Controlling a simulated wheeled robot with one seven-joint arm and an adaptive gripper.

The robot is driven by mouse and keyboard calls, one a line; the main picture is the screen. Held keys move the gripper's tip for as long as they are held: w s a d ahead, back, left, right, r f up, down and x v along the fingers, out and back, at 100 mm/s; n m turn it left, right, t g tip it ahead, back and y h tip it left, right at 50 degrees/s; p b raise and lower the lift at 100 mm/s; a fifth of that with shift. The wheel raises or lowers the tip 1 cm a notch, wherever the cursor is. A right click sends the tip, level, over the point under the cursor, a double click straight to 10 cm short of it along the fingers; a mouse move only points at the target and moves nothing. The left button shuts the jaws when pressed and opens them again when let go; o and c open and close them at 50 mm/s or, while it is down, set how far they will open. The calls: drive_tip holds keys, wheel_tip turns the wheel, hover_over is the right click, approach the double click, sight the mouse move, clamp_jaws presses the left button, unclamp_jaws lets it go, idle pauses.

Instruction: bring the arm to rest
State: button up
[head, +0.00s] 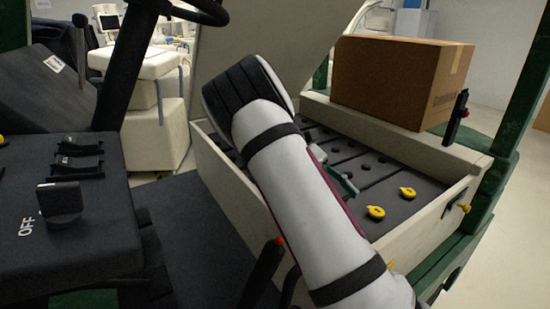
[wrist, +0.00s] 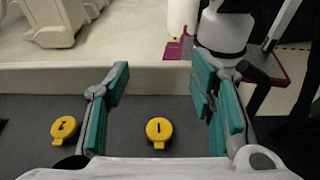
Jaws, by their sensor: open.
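My arm, white with black bands, reaches across the head view over the open cart bin. My gripper (wrist: 160,105) is open and empty in the wrist view, its teal finger pads wide apart. In the head view the arm hides most of it; only a bit of teal (head: 343,183) shows beside the arm. Below the gripper lies a dark panel (head: 425,192) with two yellow knobs, the left one (head: 376,212) and the right one (head: 407,192). In the wrist view one yellow knob (wrist: 159,130) appears between the fingers and another (wrist: 66,127) left of them.
The cart's raised cover (head: 275,40) stands behind my arm. A cardboard box (head: 395,80) sits on the back ledge (head: 335,110), with a small black device (head: 456,118) to its right. Green posts (head: 519,80) frame the cart. A black console (head: 75,225) is at left.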

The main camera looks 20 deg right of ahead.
drive_tip(key=s+a+r+m+t+y+p, duration=0.1)
drive_tip(key=s+a+r+t+p, duration=0.5)
drive_tip(key=s+r+t, duration=0.3)
drive_tip(key=s+a+r+m+t+y+p, duration=0.1)
drive_tip(key=s+a+r+t+y+p, duration=0.1)
drive_tip(key=s+a+r+t+p, duration=0.3)
drive_tip(key=s+a+r+t, duration=0.1)
drive_tip(key=s+r+t, duration=0.3)
drive_tip(key=s, duration=0.4)
drive_tip(key=shift+s+r+t+p, duration=0.2)
drive_tip(key=shift+t+p, duration=0.2)
drive_tip(key=shift+t, duration=0.2)
